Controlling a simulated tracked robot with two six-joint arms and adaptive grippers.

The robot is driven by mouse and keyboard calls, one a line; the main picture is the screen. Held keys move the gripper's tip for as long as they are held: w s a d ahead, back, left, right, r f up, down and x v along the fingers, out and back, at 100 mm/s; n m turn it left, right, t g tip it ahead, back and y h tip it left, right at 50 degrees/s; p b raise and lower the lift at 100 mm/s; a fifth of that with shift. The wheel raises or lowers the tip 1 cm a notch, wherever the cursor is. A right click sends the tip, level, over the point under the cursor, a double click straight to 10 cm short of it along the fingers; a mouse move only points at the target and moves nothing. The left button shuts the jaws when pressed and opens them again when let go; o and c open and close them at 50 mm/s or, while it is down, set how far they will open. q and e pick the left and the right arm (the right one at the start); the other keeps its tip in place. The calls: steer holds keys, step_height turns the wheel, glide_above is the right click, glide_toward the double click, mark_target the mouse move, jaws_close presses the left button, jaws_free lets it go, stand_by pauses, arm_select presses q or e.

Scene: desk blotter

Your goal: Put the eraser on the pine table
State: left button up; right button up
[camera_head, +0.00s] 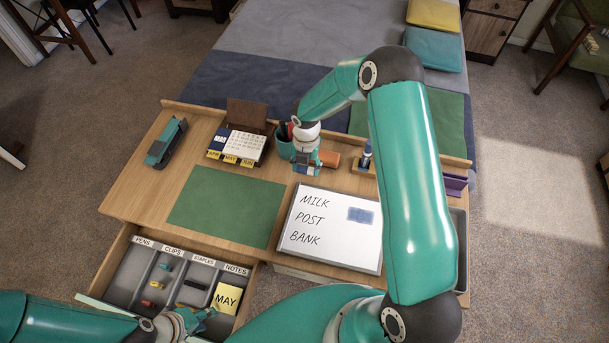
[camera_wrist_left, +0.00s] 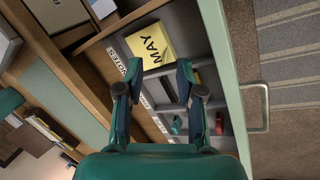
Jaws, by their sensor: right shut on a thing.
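The pine table (camera_head: 128,199) is the light wooden desk top in the middle of the head view. My right gripper (camera_head: 305,168) is over its back part, by a pen cup, and is shut on a small blue-grey piece between its fingertips. This may be the eraser, but the fingers hide most of it. I cannot tell whether it touches the desk. An orange-brown block (camera_head: 329,158) shows just right of the gripper. My left gripper (camera_head: 192,321) is over the open drawer's front; in the left wrist view its fingers (camera_wrist_left: 160,72) are apart and empty.
The open drawer (camera_head: 122,282) holds small clips and a yellow MAY pad (camera_head: 227,298). A whiteboard (camera_head: 318,250) with a blue patch, a green mat (camera_head: 226,212), a calendar (camera_head: 238,145), a stapler-like item (camera_head: 166,143) and a pen cup (camera_head: 285,148) occupy the desk. Its left front is clear.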

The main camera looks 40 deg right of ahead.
mark_target(306, 168)
step_height(306, 168, down, 4)
steer(key=shift+b, duration=1.2)
steer(key=shift+r, duration=0.1)
steer(key=o, duration=0.8)
steer(key=shift+o, duration=0.2)
